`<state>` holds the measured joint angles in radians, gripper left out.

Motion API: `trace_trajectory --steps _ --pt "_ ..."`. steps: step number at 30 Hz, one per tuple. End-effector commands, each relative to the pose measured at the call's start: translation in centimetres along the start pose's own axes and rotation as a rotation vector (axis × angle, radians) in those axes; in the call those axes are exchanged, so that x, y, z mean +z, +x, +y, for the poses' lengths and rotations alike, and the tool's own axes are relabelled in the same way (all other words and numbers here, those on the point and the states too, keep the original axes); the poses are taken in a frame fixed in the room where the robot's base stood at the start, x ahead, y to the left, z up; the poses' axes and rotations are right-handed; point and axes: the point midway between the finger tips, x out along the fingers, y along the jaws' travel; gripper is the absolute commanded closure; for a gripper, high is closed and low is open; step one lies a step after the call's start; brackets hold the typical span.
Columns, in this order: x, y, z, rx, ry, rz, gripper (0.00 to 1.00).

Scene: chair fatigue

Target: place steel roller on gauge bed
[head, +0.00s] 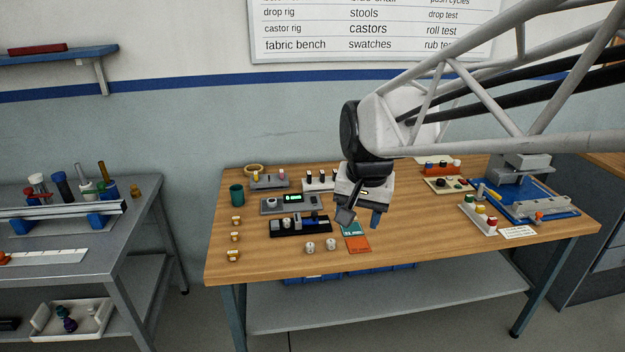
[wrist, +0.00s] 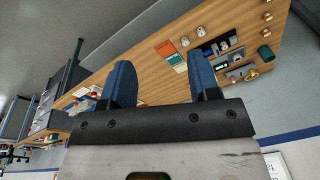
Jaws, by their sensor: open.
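My gripper (head: 360,217) hangs above the middle of the wooden table, open and empty. Its two blue fingers stand wide apart in the wrist view (wrist: 163,82). Two small pale metallic cylinders (head: 310,247) (head: 331,245) stand near the front edge, left of and below my gripper; either may be the steel roller, I cannot tell. They also show in the wrist view (wrist: 186,41). A grey device with a green lit display (head: 277,205), perhaps the gauge with its bed, lies behind a black tray (head: 287,232). A round pale piece sits at its left end.
Teal and orange cards (head: 358,244) lie below my gripper. Brass pieces (head: 236,237) and a green cup (head: 236,194) stand at the left. A blue-based fixture (head: 540,208) and a block with coloured knobs (head: 478,214) occupy the right. The front right tabletop is clear.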

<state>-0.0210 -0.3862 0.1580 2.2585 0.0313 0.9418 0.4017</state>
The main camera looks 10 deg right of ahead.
Motion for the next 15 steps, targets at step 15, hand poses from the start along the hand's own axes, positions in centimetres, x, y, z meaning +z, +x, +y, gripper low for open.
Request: trace_trajectory --steps 15 --pt "12.3 -0.2 6.9 0.020 -0.324 0.062 0.44"
